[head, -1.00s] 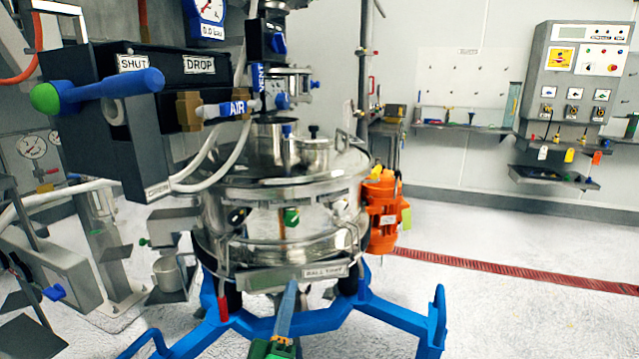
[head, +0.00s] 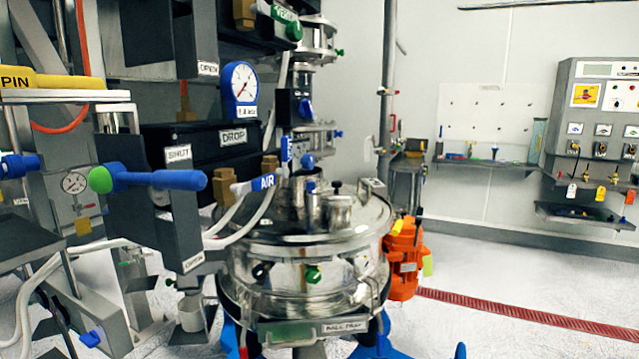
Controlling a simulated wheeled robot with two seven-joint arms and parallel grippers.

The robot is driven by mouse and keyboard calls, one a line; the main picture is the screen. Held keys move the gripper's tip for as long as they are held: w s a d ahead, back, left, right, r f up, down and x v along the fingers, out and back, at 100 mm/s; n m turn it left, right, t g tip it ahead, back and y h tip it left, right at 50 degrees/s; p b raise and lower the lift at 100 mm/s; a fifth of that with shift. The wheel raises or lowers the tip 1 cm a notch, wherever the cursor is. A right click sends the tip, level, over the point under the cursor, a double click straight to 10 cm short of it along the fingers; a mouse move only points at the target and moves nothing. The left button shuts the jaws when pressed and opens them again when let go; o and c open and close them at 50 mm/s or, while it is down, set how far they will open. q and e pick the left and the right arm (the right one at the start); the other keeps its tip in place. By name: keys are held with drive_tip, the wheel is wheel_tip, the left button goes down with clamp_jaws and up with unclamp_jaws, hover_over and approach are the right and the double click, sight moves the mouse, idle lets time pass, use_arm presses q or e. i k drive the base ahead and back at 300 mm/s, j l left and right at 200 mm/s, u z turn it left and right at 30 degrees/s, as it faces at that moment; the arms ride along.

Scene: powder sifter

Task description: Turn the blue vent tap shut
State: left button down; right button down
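The blue vent tap (head: 286,149) is a small upright blue lever above and right of the blue AIR handle (head: 255,184), in front of the steel pipework. Its lettering is too small to read now. A blue knob (head: 307,161) sits just right of it. Neither of my grippers is in view, so nothing of mine shows near the tap.
A long blue lever with a green end (head: 150,179) juts out at the left by a SHUT label. A dial gauge (head: 239,86) hangs above the DROP box (head: 222,145). The steel sifter (head: 305,245) stands below, with an orange motor (head: 404,262).

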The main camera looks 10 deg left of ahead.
sight(286, 141)
drive_tip(key=i+l+u, duration=0.35)
drive_tip(key=l, duration=0.25)
drive_tip(key=i+l+u, duration=0.15)
drive_tip(key=l, duration=0.15)
drive_tip(key=i+l+u, duration=0.15)
drive_tip(key=l, duration=0.2)
